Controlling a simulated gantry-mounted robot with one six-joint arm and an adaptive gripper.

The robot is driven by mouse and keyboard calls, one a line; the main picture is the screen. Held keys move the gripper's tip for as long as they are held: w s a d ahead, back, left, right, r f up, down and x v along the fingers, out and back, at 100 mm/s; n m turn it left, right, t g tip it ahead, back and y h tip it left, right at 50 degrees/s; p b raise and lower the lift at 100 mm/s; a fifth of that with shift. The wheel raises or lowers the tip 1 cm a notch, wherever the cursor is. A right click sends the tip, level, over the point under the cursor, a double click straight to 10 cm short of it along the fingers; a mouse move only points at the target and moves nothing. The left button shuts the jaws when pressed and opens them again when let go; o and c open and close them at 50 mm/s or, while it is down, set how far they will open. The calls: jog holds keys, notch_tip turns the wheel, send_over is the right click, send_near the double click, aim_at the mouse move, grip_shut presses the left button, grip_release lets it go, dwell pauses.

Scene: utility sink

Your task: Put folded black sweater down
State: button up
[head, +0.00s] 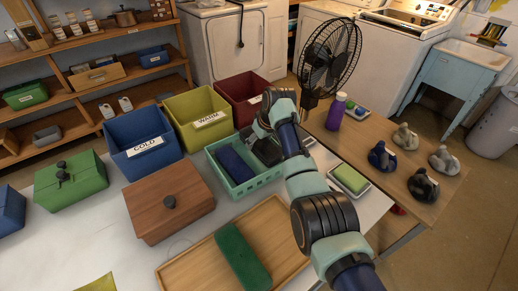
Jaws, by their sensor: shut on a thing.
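My gripper (262,132) is over the right part of a teal basket (246,190), partly hidden by my own wrist. It is shut on a dark bundle that looks like the folded black sweater (268,152). The sweater is at the basket's right side, at about rim height. I cannot tell whether it touches the basket's floor. A folded dark blue cloth (235,164) lies in the left part of the basket.
Blue COLD bin (142,133), yellow WARM bin (197,105) and dark red bin (237,88) stand behind. A lidded wooden box (165,195) is left. A wooden tray (180,268) holds a green cloth (240,258). A yellow-green cloth (349,178) lies right of my arm.

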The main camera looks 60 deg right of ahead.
jog(key=shift+f, duration=2)
jog(key=shift+f+b, duration=0.2)
jog(key=shift+b, duration=0.1)
jog(key=o, duration=1)
jog(key=shift+r, duration=0.3)
jog(key=p+v, duration=0.2)
jog(key=v, duration=1)
jog(key=shift+f, duration=0.1)
